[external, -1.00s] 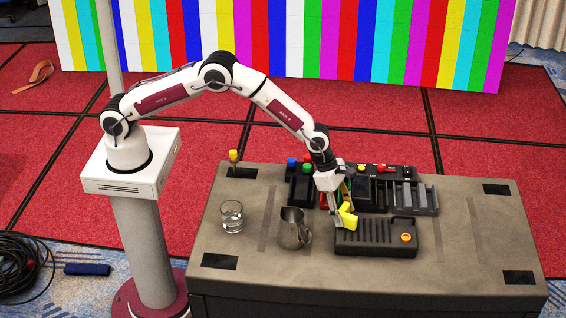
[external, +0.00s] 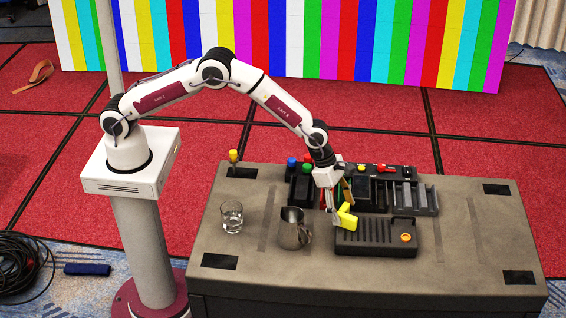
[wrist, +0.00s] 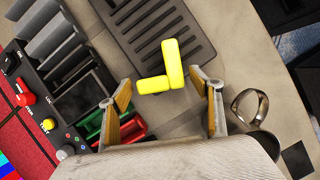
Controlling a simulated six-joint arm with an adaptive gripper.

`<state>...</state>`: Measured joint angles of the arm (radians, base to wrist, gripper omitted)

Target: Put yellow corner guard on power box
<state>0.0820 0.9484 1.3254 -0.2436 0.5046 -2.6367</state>
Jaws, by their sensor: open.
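The yellow corner guard (external: 347,216) is L-shaped and rests at the left end of the black ribbed power box (external: 375,240). In the wrist view the guard (wrist: 165,68) shows at the near edge of the power box (wrist: 172,25), one arm along the edge. My gripper (external: 337,208) is open just above and left of the guard. In the wrist view my gripper (wrist: 162,88) has its fingers wide apart, one on each side of the guard's near end, with clear gaps. I cannot tell exactly how the guard seats on the box.
A metal pitcher (external: 293,228) stands left of the box, and a glass (external: 232,217) farther left. Behind are a black control panel (external: 380,172) with coloured buttons and a grey slotted rack (external: 415,198). The table's right side is clear.

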